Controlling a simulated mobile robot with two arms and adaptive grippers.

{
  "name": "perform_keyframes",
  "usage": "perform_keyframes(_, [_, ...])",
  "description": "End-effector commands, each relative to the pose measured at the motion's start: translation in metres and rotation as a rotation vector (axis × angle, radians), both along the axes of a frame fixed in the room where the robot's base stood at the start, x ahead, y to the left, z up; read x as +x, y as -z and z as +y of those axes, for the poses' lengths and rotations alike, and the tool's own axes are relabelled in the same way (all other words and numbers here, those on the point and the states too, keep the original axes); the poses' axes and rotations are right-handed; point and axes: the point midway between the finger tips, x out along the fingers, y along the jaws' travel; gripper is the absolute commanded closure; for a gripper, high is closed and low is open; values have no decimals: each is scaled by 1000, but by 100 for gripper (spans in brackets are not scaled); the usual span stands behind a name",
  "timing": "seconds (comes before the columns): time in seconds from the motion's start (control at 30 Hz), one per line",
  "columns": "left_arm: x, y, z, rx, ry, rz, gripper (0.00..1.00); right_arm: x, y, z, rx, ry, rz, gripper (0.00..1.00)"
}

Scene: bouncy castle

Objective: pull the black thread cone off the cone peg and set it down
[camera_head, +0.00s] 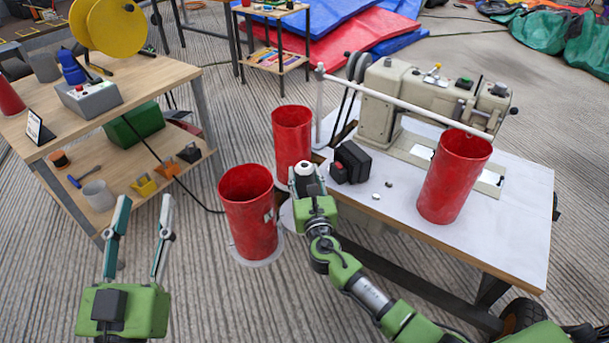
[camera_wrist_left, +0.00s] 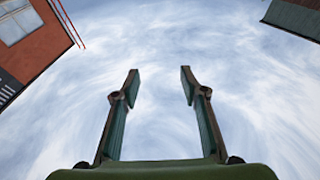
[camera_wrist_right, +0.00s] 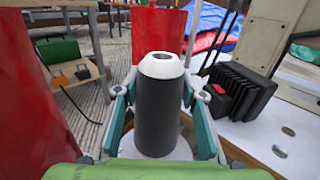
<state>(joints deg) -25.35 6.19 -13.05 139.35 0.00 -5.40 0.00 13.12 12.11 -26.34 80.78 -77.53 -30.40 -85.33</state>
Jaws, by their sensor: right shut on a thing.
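The black thread cone (camera_wrist_right: 158,112), dark with a white top, stands upright between the fingers of my right gripper (camera_wrist_right: 160,96), which is shut on it. In the head view the cone (camera_head: 310,183) sits beside the sewing table's left end, largely covered by the green gripper (camera_head: 308,190). A pale round plate (camera_wrist_right: 183,148) shows beneath the cone. The cone peg is not visible; I cannot tell whether the cone is still around it. My left gripper (camera_head: 145,200) is open and empty, left of the red cylinders; its wrist view shows only sky between the fingers.
Red cylinders stand close to the cone, one in front-left (camera_head: 250,222) and one behind (camera_head: 291,140). A third (camera_head: 453,185) stands on the white sewing table (camera_head: 400,222) before the sewing machine (camera_head: 385,95). A black finned block (camera_head: 352,160) sits at the table's left edge.

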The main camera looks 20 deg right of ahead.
Motion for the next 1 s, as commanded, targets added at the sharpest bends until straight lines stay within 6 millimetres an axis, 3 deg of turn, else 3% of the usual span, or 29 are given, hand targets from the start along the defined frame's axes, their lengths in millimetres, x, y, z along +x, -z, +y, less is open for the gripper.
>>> perform_keyframes(1.0, [6, 30, 2, 39, -9, 143, 60, 0, -8, 0, 0, 0, -2, 91])
